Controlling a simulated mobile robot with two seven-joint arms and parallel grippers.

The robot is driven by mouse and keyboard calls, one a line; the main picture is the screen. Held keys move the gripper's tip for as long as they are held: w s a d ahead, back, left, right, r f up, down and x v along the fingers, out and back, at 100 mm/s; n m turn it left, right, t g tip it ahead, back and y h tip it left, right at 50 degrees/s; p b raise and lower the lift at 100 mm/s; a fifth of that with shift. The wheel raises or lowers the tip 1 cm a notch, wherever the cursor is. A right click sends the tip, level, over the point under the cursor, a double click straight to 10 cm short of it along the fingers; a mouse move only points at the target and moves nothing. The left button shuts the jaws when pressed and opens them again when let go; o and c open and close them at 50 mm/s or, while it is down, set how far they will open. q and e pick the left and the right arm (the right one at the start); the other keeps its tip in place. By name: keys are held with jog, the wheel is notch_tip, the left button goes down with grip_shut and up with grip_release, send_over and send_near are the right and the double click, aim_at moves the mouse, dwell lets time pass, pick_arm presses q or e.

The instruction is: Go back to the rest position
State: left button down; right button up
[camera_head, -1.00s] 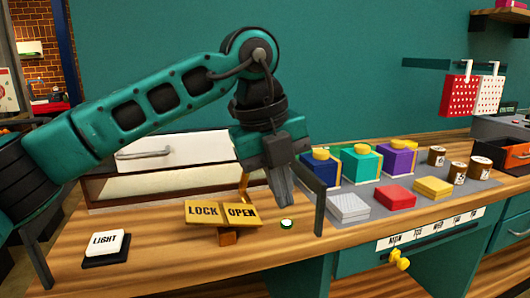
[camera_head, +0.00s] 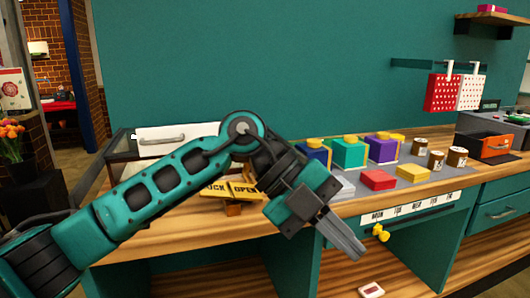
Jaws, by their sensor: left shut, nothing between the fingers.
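My left arm comes in from the left, and its elbow-like joint bends down in front of the table. My left gripper (camera_head: 346,238) is shut and empty. It points down to the right, in front of the table's front edge. The yellow LOCK/OPEN sign (camera_head: 245,190) stands on the table behind my arm, partly hidden by it. My right gripper is not in view.
On a grey mat (camera_head: 413,173) stand blue, green and purple boxes (camera_head: 383,148), flat blocks and several small jars (camera_head: 457,157).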

pick_arm(q)
jog(key=w+a+f+n+t+h+p, duration=0.1)
jog(key=w+a+f+n+t+h, duration=0.35)
jog(key=n+t, duration=0.75)
jog(key=w+a+f+n+t+h+p, duration=0.1)
jog(key=w+a+f+n+t, duration=0.3)
jog(key=a+n+t, duration=0.7)
jog(key=s+a+f+n+g+y, duration=0.2)
jog(key=s+f, duration=0.4)
jog(key=f, duration=0.3)
jog(key=s+a+f+n+g+y, duration=0.3)
jog(key=s+a+f+n+y, duration=0.1)
jog(key=f, duration=0.4)
jog(key=s+a+f+n+g+y+p, duration=0.1)
jog(key=s+a+f+n+g+y, duration=0.1)
jog(key=s+a+f+y, duration=0.4)
notch_tip(320, 180, down, 4)
jog(key=shift+s+a+r+n+g+y, duration=0.2)
jog(key=shift+s+a+n+g+y, duration=0.15)
jog(key=shift+s+n, duration=0.5)
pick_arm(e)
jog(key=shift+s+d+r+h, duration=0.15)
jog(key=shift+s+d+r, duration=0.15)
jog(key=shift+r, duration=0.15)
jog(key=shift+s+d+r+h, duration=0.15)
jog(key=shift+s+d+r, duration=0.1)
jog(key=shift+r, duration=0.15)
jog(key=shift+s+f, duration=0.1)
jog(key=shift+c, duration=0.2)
